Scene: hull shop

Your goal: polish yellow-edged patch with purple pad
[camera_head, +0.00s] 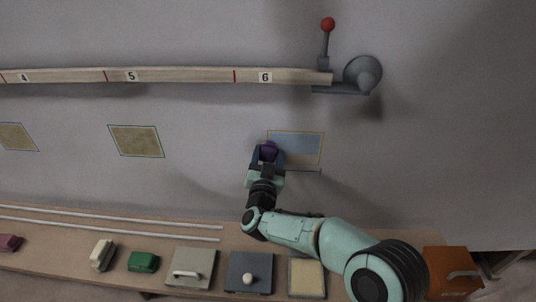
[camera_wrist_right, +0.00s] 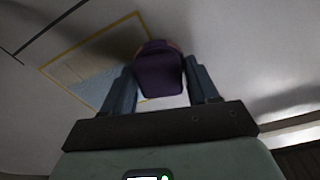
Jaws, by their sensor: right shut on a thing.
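The yellow-edged patch (camera_head: 305,145) is on the grey wall below the mark 6 of the rail, with a blue-grey inside. It also shows in the right wrist view (camera_wrist_right: 92,85), with some brownish area at its upper part. My right gripper (camera_head: 267,157) is shut on the purple pad (camera_head: 269,150) at the patch's left side. In the right wrist view the pad (camera_wrist_right: 160,76) sits between the two fingers and overlaps the patch's edge. I cannot tell whether the pad touches the wall. My left gripper is not in view.
A bench (camera_head: 222,266) below holds a cream block (camera_head: 102,254), a green block (camera_head: 143,262), flat plates and an orange box (camera_head: 453,270). Two other patches (camera_head: 136,141) are to the left. A rail (camera_head: 190,76) and a red-knobbed lever (camera_head: 327,26) are above.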

